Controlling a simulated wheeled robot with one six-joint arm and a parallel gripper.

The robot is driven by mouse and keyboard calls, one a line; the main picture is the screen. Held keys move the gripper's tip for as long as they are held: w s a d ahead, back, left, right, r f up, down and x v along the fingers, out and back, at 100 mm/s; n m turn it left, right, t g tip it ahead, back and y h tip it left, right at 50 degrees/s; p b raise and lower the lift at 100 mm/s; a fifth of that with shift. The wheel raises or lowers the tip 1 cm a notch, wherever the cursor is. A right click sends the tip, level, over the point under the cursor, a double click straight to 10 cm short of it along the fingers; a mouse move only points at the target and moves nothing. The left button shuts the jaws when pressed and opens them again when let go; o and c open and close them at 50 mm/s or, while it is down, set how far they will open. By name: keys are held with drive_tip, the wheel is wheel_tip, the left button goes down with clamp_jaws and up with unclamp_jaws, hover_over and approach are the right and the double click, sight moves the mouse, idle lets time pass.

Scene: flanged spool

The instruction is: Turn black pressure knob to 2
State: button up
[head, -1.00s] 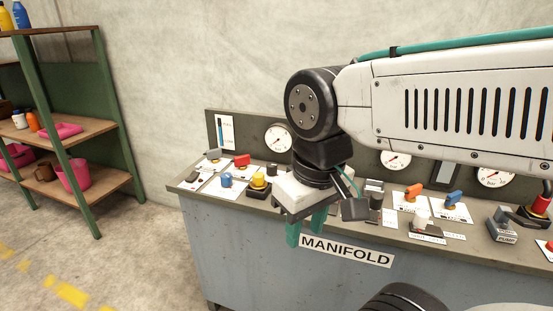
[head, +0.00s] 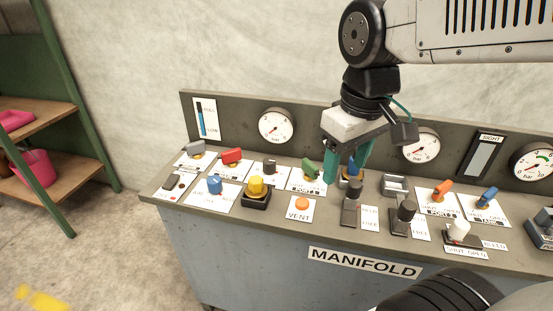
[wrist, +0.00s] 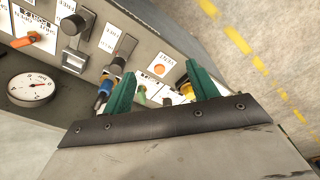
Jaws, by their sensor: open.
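A small black knob (head: 270,167) stands on a white plate toward the back of the manifold panel, between a red handle and a green handle; its marking is too small to read. Black-topped levers (head: 354,190) and (head: 405,212) stand further right. My gripper (head: 345,176) points down with its green fingers apart and empty. It is over the panel, right of the small black knob, near the green handle (head: 310,171) and a blue knob (head: 354,170), which it partly hides. In the wrist view my gripper (wrist: 161,70) is open; the small black knob cannot be made out there.
A yellow knob (head: 256,187), a blue knob (head: 214,185) and an orange vent button (head: 302,204) crowd the panel's front. A gauge (head: 276,125) is on the backboard. Orange (head: 441,191) and blue handles stand at right. Shelves (head: 40,125) are at far left.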

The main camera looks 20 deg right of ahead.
drive_tip(key=w+f+n, duration=0.1)
drive_tip(key=w+n, duration=0.3)
drive_tip(key=w, duration=0.7)
drive_tip(key=n+g, duration=0.1)
drive_tip(key=n, duration=0.6)
hover_over(270, 160)
drive_tip(key=f, duration=1.2)
drive_tip(key=shift+s+f, duration=0.1)
drive_tip(key=shift+s, duration=0.2)
drive_tip(key=shift+w+f, duration=0.2)
drive_tip(key=shift+f, duration=0.15)
wheel_tip(270, 160, down, 8)
drive_tip(key=shift+r, duration=0.25)
drive_tip(key=c, duration=1)
